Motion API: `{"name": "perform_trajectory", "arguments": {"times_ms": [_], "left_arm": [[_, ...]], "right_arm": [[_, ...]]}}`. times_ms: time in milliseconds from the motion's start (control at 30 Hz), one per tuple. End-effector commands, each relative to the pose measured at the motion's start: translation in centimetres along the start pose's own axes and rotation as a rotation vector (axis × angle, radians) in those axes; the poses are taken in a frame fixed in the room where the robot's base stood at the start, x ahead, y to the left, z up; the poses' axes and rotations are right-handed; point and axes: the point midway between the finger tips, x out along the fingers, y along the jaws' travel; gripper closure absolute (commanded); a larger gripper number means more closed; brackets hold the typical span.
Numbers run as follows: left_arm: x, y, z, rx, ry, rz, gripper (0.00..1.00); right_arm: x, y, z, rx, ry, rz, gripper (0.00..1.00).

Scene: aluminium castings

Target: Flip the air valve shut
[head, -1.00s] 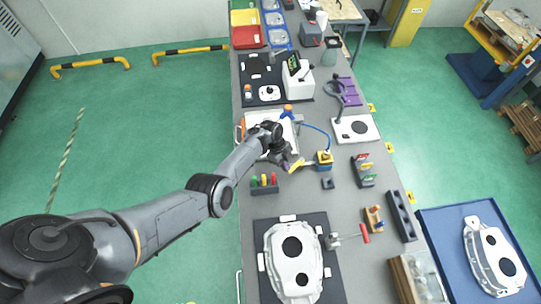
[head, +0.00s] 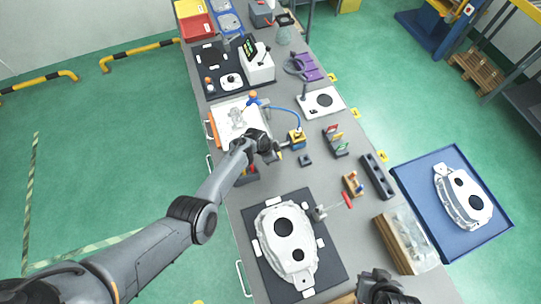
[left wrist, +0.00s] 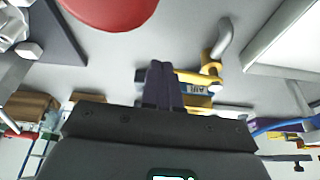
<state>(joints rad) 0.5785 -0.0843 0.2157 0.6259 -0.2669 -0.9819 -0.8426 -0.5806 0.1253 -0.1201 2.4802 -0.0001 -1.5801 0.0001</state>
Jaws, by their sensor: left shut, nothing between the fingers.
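The air valve (head: 297,138) is a small yellow and blue block with a blue hose, standing mid-bench in the head view. In the left wrist view the valve (left wrist: 196,89) shows yellow parts and a label reading AIR, just behind and right of my fingers. My left gripper (head: 274,153) is close to the left side of the valve. Its dark fingers (left wrist: 163,66) are together with nothing between them. They overlap the yellow part in the picture; I cannot tell whether they touch it. My right gripper (head: 385,288) shows only as a dark shape at the bottom edge.
A white tray (head: 226,128) lies left of the valve. A casting (head: 284,236) sits on a dark mat nearer me, beside a red-handled clamp (head: 335,207). A large red round thing (left wrist: 108,8) is close in the left wrist view. A small dark block (head: 305,160) stands just below the valve.

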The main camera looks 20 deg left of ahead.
Motion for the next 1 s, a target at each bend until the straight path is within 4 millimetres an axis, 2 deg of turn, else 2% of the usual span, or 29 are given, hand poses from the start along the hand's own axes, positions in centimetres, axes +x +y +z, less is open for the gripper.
{"name": "perform_trajectory", "arguments": {"times_ms": [733,1000], "left_arm": [[0.2,0.3,-0.1,0.003,-0.003,0.005,1.0],[-0.7,0.1,1.2,0.004,-0.004,0.003,1.0]], "right_arm": [[-0.1,-0.2,-0.1,0.007,0.001,-0.005,1.0],[-1.4,-0.1,-0.5,0.008,0.001,-0.006,1.0]]}}
